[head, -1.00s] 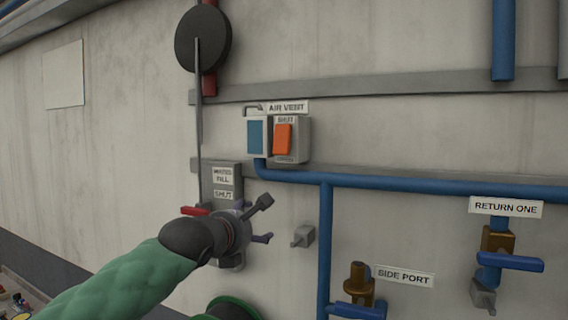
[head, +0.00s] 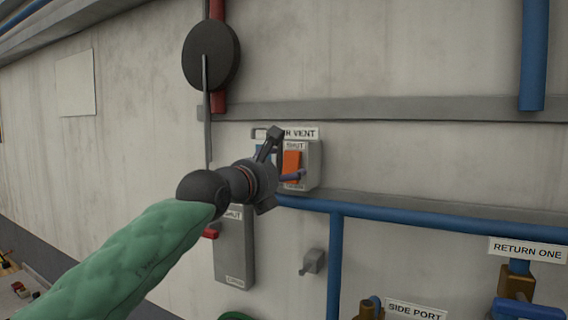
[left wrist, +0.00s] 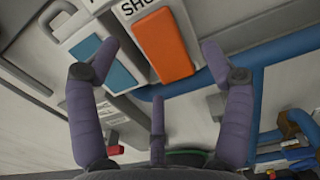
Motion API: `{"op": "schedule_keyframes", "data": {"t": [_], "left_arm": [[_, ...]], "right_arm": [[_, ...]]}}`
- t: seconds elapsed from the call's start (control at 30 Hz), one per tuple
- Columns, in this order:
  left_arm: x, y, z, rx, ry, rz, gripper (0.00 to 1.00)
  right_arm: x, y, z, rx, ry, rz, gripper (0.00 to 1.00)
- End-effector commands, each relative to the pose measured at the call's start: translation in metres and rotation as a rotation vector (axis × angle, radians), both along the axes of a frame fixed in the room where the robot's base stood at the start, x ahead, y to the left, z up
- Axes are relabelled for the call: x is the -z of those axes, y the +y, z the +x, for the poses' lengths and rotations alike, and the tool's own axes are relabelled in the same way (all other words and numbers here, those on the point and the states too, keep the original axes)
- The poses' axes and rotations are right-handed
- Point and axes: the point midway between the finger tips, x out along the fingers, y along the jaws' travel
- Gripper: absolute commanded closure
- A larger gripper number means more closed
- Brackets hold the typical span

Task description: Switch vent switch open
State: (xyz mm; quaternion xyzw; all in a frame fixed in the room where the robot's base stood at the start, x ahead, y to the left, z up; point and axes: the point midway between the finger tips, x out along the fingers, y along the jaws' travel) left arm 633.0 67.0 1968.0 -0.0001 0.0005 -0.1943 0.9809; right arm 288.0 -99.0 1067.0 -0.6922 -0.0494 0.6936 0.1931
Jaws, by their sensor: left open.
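The vent switch is an orange rocker (head: 291,166) on a grey box (head: 314,165) under the "AIR VENT" label (head: 300,133). The word "SHUT" shows above the rocker. In the left wrist view the orange rocker (left wrist: 161,44) lies ahead between the fingers, beside a blue panel (left wrist: 105,66). My left gripper (head: 282,155) is open and empty in front of the box, covering its left part in the head view. In the left wrist view its purple fingers (left wrist: 158,58) are spread wide. I cannot tell whether any finger touches the box. My right gripper is not in view.
Blue pipes (head: 400,220) run right and down below the box. A grey water fill box (head: 234,255) with a red lever (head: 211,233) is below my left gripper. A black disc (head: 211,55) is above. Valves labelled "RETURN ONE" (head: 527,250) and "SIDE PORT" (head: 415,312) are lower right.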

Motion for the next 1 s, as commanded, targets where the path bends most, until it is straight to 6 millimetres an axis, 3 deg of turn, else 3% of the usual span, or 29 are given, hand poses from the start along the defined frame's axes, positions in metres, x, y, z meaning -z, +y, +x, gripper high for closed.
{"op": "schedule_keyframes", "data": {"t": [0.2, 0.53, 0.57, 0.73, 1.0], "left_arm": [[-0.001, -0.006, 0.016, -0.002, 0.000, 0.000, 0.20], [0.000, -0.007, 0.019, -0.002, 0.000, 0.000, 0.20], [0.000, -0.007, 0.019, -0.002, 0.000, 0.000, 0.25], [0.000, -0.007, 0.019, -0.002, 0.000, 0.000, 0.73], [0.002, -0.007, 0.019, -0.002, -0.017, -0.007, 0.76]], "right_arm": [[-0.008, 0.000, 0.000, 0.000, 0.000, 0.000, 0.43], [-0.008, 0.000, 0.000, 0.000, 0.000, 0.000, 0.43], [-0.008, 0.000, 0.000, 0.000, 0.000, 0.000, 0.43], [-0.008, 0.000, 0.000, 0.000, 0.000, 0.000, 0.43], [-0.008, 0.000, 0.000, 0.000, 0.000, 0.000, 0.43]]}}
